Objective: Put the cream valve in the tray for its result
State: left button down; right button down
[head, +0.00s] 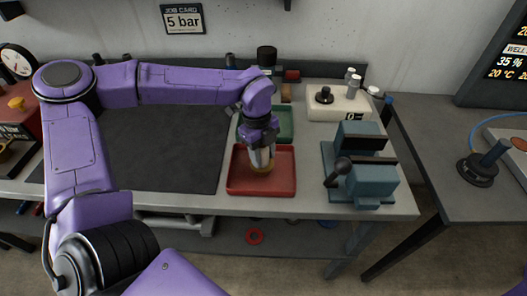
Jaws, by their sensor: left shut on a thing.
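My left gripper (262,150) points down over the red tray (283,190) and is shut on the cream valve (262,169). Only a small pale part of the valve shows below the fingers; the rest is hidden by them. The valve is within the red tray's outline, low over its back half; I cannot tell whether it touches the tray floor. A green tray (284,124) sits just behind the red tray, partly hidden by my left arm. My right gripper is not in view.
A job card (183,19) on the wall reads "5 bar". A teal clamp-like device (372,182) stands right of the red tray, with a cream instrument (338,106) behind it. A dark mat (160,165) covers the bench to the left. A round gauge (16,61) stands far left.

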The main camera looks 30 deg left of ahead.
pick_arm(q)
jog(key=c, duration=0.6)
grip_release()
jog(key=shift+f, duration=0.1)
jog(key=shift+r, duration=0.4)
jog(key=r, duration=0.3)
jog(key=a+r+b, duration=0.1)
jog(key=r, duration=0.7)
jog(key=shift+w+a+r+b, duration=0.2)
jog(key=shift+a+r+b, duration=0.05)
jog(key=shift+a+b, duration=0.1)
